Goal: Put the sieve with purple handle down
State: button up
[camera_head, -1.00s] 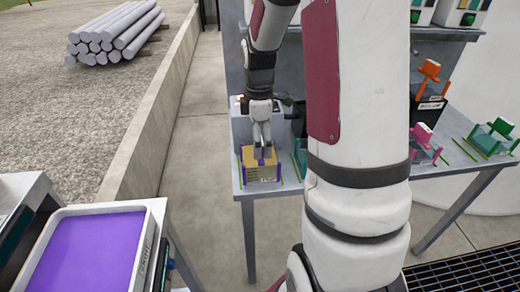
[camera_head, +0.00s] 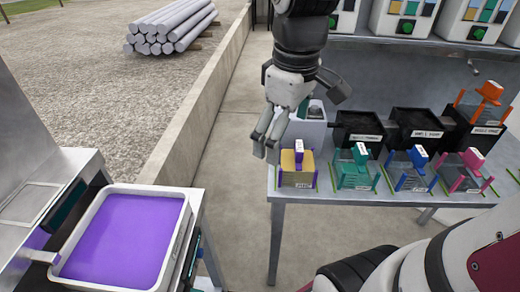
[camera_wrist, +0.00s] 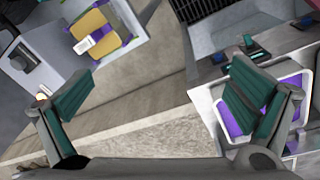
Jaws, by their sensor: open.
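The sieve with purple handle (camera_head: 297,168) stands upright at the left front corner of the grey table (camera_head: 400,213). It has a tan body, purple sides and a purple handle with a white tag on top. My gripper (camera_head: 267,150) is above and to the left of it, apart from it and empty. In the wrist view my gripper (camera_wrist: 160,90) has its two green-padded fingers spread wide with nothing between them. The sieve also shows in the wrist view at the upper left (camera_wrist: 112,22), beyond the left finger.
Sieves with green (camera_head: 356,170), blue (camera_head: 410,170) and pink (camera_head: 467,172) handles stand along the table to the right. Black bins (camera_head: 360,127) are behind them. A tray with purple contents (camera_head: 187,212) is at the lower left. Open floor lies between tray and table.

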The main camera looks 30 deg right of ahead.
jog(key=s+a+m+t, duration=0.1)
jog(key=s+a+m, duration=0.4)
jog(key=s, duration=0.7)
jog(key=shift+a, duration=0.7)
notch_tip(320, 180, up, 8)
jog(key=t+p, duration=0.1)
jog(key=p, duration=0.6)
jog(key=shift+r+t, duration=0.15)
jog(key=shift+t, duration=0.25)
jog(key=shift+d, duration=0.15)
